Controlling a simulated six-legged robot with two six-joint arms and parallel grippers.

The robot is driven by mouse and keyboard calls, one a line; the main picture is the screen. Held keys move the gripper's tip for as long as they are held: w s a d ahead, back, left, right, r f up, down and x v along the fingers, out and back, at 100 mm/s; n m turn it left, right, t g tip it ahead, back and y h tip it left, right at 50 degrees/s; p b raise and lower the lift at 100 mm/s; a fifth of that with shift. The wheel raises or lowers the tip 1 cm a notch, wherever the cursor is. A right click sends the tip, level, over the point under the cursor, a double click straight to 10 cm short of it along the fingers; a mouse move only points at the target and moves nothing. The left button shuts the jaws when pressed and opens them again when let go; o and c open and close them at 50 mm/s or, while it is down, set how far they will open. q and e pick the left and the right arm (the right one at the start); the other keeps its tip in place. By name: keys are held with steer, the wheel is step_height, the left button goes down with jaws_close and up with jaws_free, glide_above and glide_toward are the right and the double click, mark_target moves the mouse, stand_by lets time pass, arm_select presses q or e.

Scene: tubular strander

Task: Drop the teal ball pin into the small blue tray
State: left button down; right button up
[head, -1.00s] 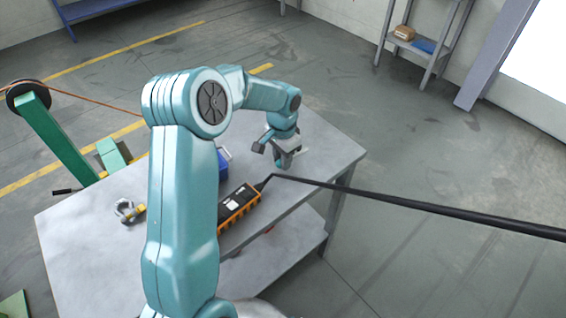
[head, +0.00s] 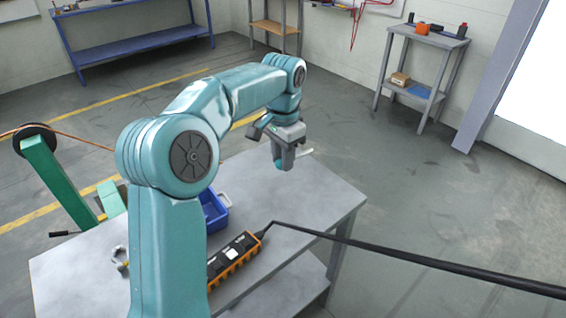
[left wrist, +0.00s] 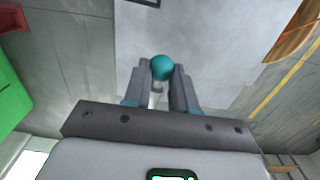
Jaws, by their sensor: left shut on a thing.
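My left gripper (head: 283,163) is above the far right part of the grey table. In the left wrist view, its two fingers (left wrist: 160,85) are shut on the teal ball pin (left wrist: 162,67). The round teal head shows between the fingertips, with a pale shank below it. The small blue tray (head: 217,212) stands on the table to the left of the gripper, partly hidden by my left arm. The gripper is apart from the tray. My right gripper is not in view.
An orange and black device (head: 240,256) lies on the grey table (head: 313,209) in front of the tray. A black cable (head: 400,257) runs from beside it to the right. A metal shackle (head: 120,262) lies at the left. The table's right part is mostly clear.

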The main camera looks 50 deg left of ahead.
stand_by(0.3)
arm_select(q)
steer(key=shift+w+m, duration=0.2)
steer(key=shift+m, duration=0.2)
steer(key=w+f+m, duration=0.1)
steer(key=w+m, duration=0.1)
steer(key=shift+d+f+m, duration=0.2)
steer(key=shift+f+m, duration=0.15)
steer(key=shift+m, duration=0.05)
steer(key=shift+s+a+f+m+p, duration=0.3)
steer(key=shift+a+f, duration=0.2)
steer(key=s+a+f+n+p, duration=0.25)
steer(key=s+a, duration=0.55)
steer(key=s, duration=0.4)
steer(key=s+a+f+n+p, duration=0.2)
steer(key=s+a+f+p, duration=0.15)
steer(key=s+a, duration=0.7)
steer(key=f+b, duration=0.1)
steer(key=d+f+b, duration=0.1)
steer(key=f+b, duration=0.1)
steer(key=s+f+b, duration=0.1)
steer(key=f+b, duration=0.1)
steer(key=shift+d+f, duration=0.25)
steer(key=shift+d, duration=0.15)
steer(key=shift+w, duration=0.1)
